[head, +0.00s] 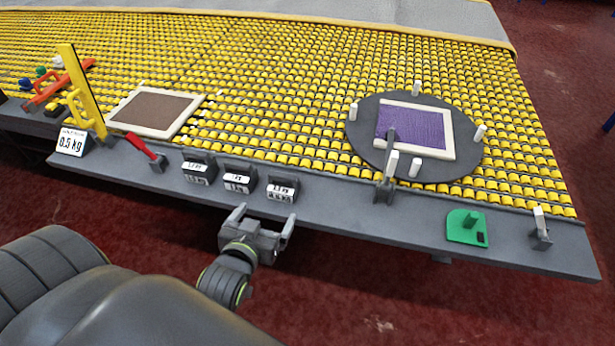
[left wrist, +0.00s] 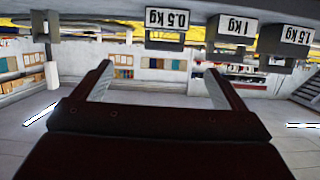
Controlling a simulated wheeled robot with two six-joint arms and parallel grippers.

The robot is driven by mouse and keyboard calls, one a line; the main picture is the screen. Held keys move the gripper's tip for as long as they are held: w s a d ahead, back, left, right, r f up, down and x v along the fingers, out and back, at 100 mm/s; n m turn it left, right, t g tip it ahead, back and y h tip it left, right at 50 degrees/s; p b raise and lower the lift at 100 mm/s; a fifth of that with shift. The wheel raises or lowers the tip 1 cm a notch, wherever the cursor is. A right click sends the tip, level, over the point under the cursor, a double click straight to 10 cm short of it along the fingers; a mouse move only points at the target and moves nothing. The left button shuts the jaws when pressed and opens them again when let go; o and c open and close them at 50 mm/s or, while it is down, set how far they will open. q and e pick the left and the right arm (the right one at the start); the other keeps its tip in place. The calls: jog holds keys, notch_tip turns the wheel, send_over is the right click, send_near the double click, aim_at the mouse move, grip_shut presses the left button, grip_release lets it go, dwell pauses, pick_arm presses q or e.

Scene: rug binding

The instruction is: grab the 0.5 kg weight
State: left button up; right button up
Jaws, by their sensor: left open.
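My right gripper is not in view.
A red lever (head: 141,146) and a 0.5 kg sign (head: 71,141) are to the left. A dark turntable (head: 371,154) holds a framed purple rug (head: 420,126).

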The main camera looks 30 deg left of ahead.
aim_at(281, 179)
pick_arm(q)
jog(key=x, duration=0.3)
jog(key=r+x, duration=0.1)
jog(key=x, duration=0.3)
jog(key=p+x, duration=0.1)
jog(key=x, duration=0.2)
jog(key=shift+w+a+r, duration=0.25)
jog(key=shift+w+a, duration=0.1)
jog(key=shift+w, duration=0.05)
jog(key=shift+x, duration=1)
jog(key=shift+a+p+x, duration=0.1)
jog(key=shift+p+x, duration=0.15)
jog(key=shift+x, duration=0.85)
jog(key=shift+a+p+x, duration=0.15)
jog(key=shift+p+x, duration=0.1)
jog(key=shift+x, duration=0.9)
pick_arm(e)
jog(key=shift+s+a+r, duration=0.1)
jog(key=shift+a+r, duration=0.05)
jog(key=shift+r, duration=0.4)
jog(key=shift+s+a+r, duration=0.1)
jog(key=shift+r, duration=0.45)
pick_arm(q)
jog(key=shift+s, duration=0.1)
jog(key=shift+r, duration=0.1)
jog(key=c, duration=1.4)
